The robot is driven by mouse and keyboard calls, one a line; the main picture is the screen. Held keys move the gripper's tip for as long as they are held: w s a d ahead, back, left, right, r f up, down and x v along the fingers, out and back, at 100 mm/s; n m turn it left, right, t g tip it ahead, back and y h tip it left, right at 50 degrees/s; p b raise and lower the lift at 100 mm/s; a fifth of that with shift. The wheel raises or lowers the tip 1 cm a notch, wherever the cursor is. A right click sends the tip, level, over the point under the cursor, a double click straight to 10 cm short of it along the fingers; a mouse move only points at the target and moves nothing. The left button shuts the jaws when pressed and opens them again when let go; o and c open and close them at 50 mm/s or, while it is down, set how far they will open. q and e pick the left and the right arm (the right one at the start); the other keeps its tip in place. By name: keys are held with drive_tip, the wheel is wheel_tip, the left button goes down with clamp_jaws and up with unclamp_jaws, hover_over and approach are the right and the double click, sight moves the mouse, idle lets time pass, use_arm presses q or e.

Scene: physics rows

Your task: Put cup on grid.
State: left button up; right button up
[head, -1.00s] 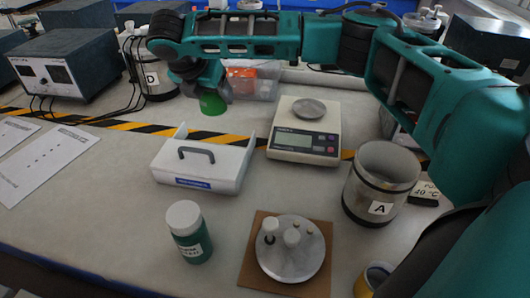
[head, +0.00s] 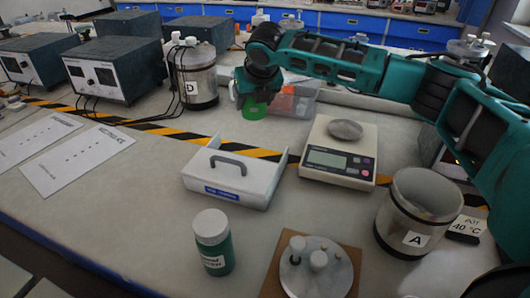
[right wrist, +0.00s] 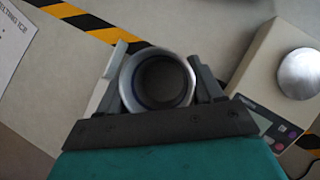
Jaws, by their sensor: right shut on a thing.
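The cup (head: 255,109) is green in the head view and hangs below my right gripper (head: 249,91), above the bench behind the white handled box. In the right wrist view, my right gripper (right wrist: 160,82) has its fingers on either side of the cup (right wrist: 128,84). There the cup shows as a pale round rim around a dark hollow, seen end-on. The gripper is shut on it. I cannot make out a grid in either view. My left gripper is not in view.
A white handled box (head: 262,184), a scale (head: 315,174), a green jar (head: 214,246), pot A (head: 388,226) and a round plate on a brown board (head: 352,259) stand nearby. Pot D (head: 203,88) and power units (head: 112,72) stand behind left. Two printed sheets (head: 80,163) lie left.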

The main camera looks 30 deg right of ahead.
wheel_tip(320, 180, down, 14)
drive_tip(key=shift+f+b, duration=0.1)
drive_tip(key=shift+b, duration=1.05)
drive_tip(key=o, duration=1)
drive_tip(key=shift+f, duration=0.1)
drive_tip(key=shift+o, duration=0.2)
